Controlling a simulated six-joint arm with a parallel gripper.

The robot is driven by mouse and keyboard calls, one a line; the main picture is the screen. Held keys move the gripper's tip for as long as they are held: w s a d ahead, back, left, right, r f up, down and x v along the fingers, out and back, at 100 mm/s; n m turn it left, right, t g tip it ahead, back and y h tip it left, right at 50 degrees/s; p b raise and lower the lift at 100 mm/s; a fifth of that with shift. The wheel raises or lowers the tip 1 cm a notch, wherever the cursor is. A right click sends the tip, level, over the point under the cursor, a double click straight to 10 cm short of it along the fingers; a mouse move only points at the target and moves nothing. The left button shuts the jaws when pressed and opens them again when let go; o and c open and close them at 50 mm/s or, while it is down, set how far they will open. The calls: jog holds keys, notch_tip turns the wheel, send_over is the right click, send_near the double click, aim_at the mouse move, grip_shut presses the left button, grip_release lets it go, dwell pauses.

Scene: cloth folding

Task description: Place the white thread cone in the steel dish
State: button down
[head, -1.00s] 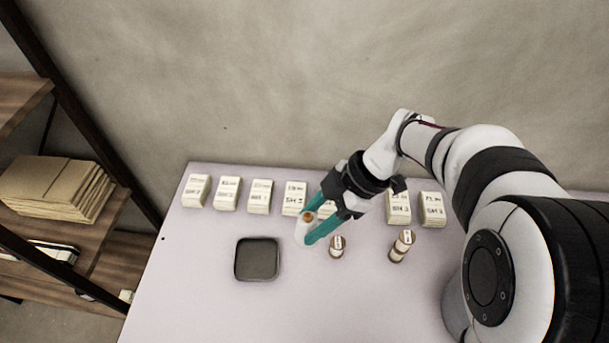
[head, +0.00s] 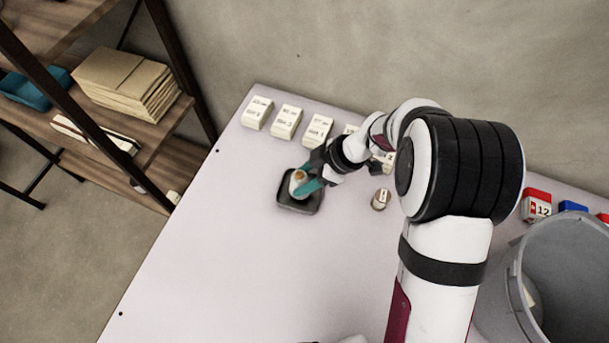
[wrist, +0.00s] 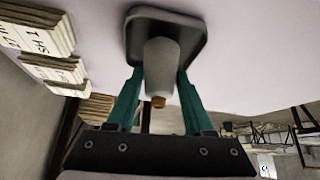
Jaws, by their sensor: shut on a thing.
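The white thread cone (head: 295,181) has a brown tip. My gripper (head: 304,186) is shut on it, with one teal finger on each side. In the wrist view the cone (wrist: 161,66) sits between the fingers (wrist: 160,88), its brown tip toward the palm and its other end over the dish. The dark square steel dish (head: 306,209) lies on the table directly under the cone; its raised rim also shows in the wrist view (wrist: 196,27). I cannot tell whether the cone touches the dish's floor.
A row of labelled white blocks (head: 286,122) stands behind the dish. A brown-and-white spool (head: 380,200) stands to its right. A grey bin (head: 562,280) and red and blue blocks are at the far right. The table front left is clear.

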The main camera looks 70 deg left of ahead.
jog(key=shift+c, duration=1.4)
grip_release()
jog(key=shift+f, duration=0.1)
